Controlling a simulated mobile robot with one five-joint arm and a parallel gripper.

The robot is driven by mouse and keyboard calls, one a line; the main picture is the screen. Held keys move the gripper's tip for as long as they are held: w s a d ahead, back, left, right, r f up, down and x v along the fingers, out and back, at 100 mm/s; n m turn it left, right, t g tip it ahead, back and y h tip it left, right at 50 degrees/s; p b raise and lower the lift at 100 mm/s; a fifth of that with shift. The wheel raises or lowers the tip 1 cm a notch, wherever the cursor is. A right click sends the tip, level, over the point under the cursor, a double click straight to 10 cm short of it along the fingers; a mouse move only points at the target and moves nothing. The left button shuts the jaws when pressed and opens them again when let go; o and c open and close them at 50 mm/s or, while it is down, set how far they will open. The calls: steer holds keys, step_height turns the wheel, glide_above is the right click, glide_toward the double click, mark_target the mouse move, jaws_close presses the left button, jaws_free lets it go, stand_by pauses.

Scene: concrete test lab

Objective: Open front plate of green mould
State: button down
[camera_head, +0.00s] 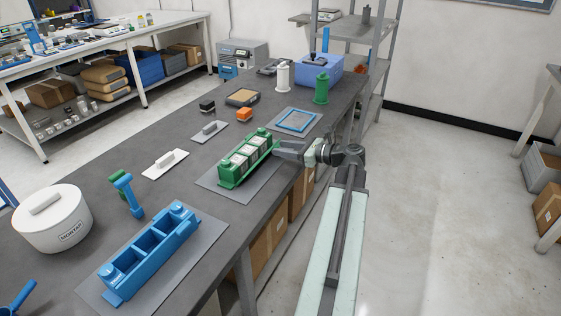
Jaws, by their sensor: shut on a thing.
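The green mould (226,184) stands on a grey mat in the middle of the dark table. Its compartments hold several grey blocks, and green knobs rise at both ends. The front plate (257,163) is the long green side toward my arm; it looks upright against the mould. My gripper (278,150) reaches in from the right and is shut on the front plate near its far end. The fingertips are small here and the exact contact is hard to see.
A blue mould (152,253) on a mat (213,236) stands nearer, beside a white mortar tub (48,222). A blue frame (294,120), green cylinder (321,90) and blue crate (335,72) are farther back.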

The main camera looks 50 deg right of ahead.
steer(key=f+t+b, duration=0.1)
steer(key=b, duration=0.2)
steer(key=f+t+b, duration=0.1)
steer(key=b, duration=0.2)
steer(key=shift+s+d+f+t+y, duration=0.1)
steer(key=shift+s+f+t+y, duration=0.2)
steer(key=shift+s, duration=0.05)
steer(key=shift+s+t+y+b, duration=0.1)
steer(key=shift+t+y+b, duration=0.25)
steer(key=shift+b, duration=0.75)
steer(key=shift+t, duration=0.25)
steer(key=c, duration=0.8)
jaws_free()
steer(key=shift+c, duration=0.2)
steer(key=shift+r, duration=0.1)
steer(key=b+v, duration=0.1)
steer(key=v, duration=0.7)
